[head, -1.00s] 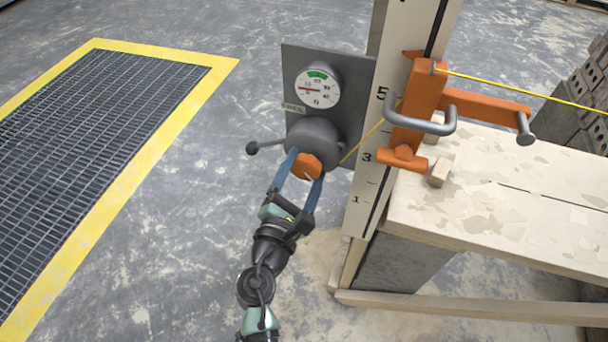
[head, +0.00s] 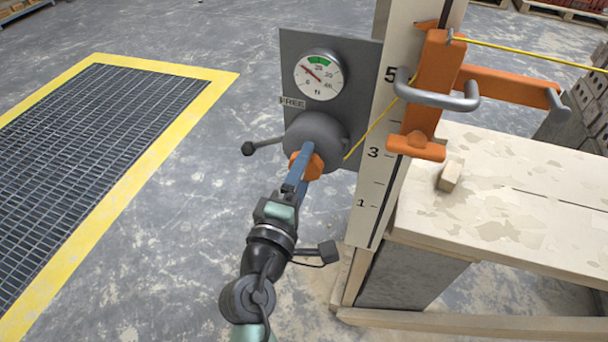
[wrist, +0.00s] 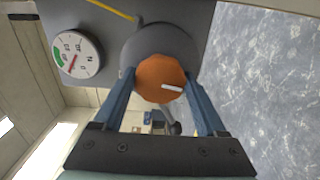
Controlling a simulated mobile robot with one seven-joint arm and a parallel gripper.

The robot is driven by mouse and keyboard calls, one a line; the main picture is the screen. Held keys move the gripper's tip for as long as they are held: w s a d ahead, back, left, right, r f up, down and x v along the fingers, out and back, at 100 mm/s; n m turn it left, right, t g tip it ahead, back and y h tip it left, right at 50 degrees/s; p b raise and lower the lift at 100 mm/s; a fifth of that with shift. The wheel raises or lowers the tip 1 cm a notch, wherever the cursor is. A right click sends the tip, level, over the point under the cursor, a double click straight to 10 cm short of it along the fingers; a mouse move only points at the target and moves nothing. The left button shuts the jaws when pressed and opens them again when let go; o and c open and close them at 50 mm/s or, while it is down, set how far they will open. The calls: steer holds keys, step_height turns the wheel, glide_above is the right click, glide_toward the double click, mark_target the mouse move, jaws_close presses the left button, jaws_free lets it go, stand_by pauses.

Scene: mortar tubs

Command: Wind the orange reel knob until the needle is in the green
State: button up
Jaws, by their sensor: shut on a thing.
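The orange reel knob (head: 317,168) sits on the front of a grey reel drum (head: 318,132), mounted on a grey plate. My gripper (head: 303,168) is shut on the knob, its blue fingers on opposite sides. In the wrist view the knob (wrist: 160,78) shows a white mark between the fingertips. The round white gauge (head: 318,75) is above the drum, with a green band at its top. Its red needle points up and left, short of the green band. The gauge (wrist: 77,53) also shows in the wrist view.
A lever with a black ball end (head: 248,148) sticks out left of the drum, near a "FREE" label (head: 292,103). A yellow line runs from the drum to an orange bracket (head: 425,90) on a numbered post. A pale bench (head: 500,210) is at right; open floor lies left.

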steer(key=shift+f+m+b, duration=0.1)
steer(key=shift+m+b, duration=0.35)
steer(key=shift+m, duration=0.45)
steer(key=o, duration=1.3)
steer(key=shift+s, duration=0.1)
steer(key=v, duration=1.2)
steer(key=shift+s+a, duration=0.15)
steer(key=shift+s, duration=0.25)
